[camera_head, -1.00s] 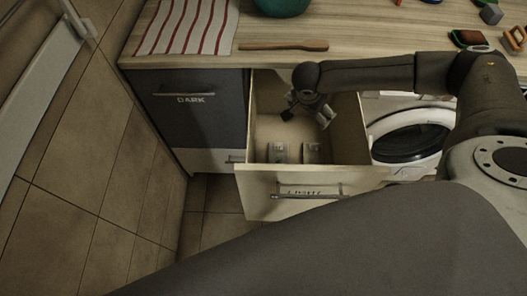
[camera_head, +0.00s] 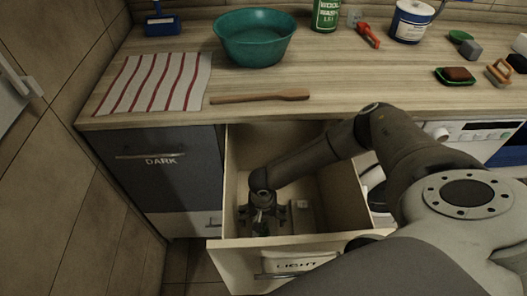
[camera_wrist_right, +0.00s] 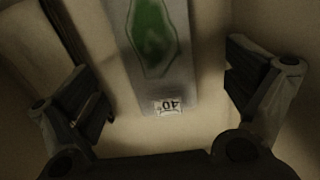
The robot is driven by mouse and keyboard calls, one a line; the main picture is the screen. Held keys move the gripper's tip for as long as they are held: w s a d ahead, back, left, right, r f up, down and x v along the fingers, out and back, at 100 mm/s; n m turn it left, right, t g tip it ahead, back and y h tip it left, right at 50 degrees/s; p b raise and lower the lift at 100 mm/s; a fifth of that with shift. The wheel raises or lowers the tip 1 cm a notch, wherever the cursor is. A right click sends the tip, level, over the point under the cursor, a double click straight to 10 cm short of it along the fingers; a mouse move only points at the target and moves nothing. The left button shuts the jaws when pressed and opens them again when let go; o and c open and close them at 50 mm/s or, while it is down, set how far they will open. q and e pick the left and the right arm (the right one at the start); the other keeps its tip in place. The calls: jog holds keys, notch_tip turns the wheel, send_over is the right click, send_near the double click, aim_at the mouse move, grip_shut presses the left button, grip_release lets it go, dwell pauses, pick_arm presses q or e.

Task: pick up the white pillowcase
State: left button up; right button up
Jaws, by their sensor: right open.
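A flat, pale grey-white cloth item with a green patch and a small tag reading 40 (camera_wrist_right: 150,88) lies on the drawer floor in the right wrist view. In the head view it is mostly hidden under my right gripper (camera_head: 264,218). A second pale flat item (camera_head: 303,216) lies just to its right in the drawer. I cannot tell for certain which is the white pillowcase. My right gripper is low inside the drawer, fingers spread on either side of the green-patched item (camera_wrist_right: 172,97), with nothing gripped. My left gripper is not in view.
The open drawer marked LIGHT (camera_head: 236,252) has walls close around my right gripper. A closed front marked DARK (camera_head: 155,180) is to its left. The wooden counter (camera_head: 330,75) above holds a teal basin (camera_head: 253,50), a wooden stick (camera_head: 262,96) and a striped towel (camera_head: 155,82).

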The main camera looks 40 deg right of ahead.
aim_at(264, 225)
notch_tip(264, 225, down, 5)
jog(key=shift+s+d+r+b, duration=0.1)
jog(key=shift+s+r+b, duration=0.1)
jog(key=shift+b, duration=0.1)
jog(key=shift+w, duration=0.1)
jog(key=c, duration=1.3)
